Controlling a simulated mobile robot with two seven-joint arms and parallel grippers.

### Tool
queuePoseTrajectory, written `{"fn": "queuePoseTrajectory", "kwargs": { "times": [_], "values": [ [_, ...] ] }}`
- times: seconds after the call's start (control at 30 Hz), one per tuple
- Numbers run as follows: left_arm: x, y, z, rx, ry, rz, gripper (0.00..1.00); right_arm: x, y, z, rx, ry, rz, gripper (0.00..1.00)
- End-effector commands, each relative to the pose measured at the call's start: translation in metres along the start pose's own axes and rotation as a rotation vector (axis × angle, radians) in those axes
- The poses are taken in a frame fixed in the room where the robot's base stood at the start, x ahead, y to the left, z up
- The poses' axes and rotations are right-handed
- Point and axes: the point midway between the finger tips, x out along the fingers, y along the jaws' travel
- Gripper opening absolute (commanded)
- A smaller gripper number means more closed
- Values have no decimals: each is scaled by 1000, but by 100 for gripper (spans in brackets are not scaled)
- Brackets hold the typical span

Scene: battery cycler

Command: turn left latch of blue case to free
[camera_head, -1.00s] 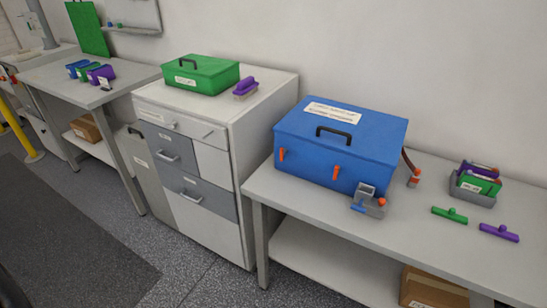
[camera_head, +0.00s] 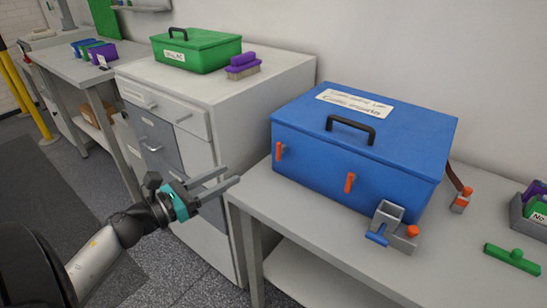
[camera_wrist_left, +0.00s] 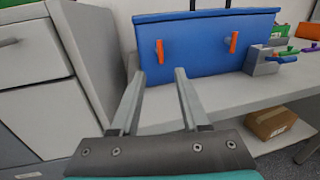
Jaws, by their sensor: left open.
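The blue case (camera_head: 362,134) stands on the right bench, lid shut, with a black handle and a white label on top. Its left latch (camera_head: 279,151) and right latch (camera_head: 349,183) are orange levers on the front face, both roughly upright. In the left wrist view the left latch (camera_wrist_left: 160,51) and right latch (camera_wrist_left: 233,42) lean slightly. My left gripper (camera_head: 231,179) is open and empty, in front of the bench's left end, left of the case and apart from it. The wrist view shows its parted fingers (camera_wrist_left: 155,75) pointing toward the case front below the left latch. My right gripper is not in view.
A grey holder with an orange knob (camera_head: 393,225) stands before the case's right front corner. The grey cabinet (camera_head: 215,110) is left of the bench and carries a green case (camera_head: 197,52) and a purple brush (camera_head: 242,66). A green tool (camera_head: 512,258) lies farther right.

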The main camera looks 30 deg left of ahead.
Motion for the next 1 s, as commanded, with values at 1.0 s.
{"fn": "queuePoseTrajectory", "kwargs": {
  "times": [1.0],
  "values": [
    [141,0,2,2,-3,0,45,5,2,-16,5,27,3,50]
  ]
}}
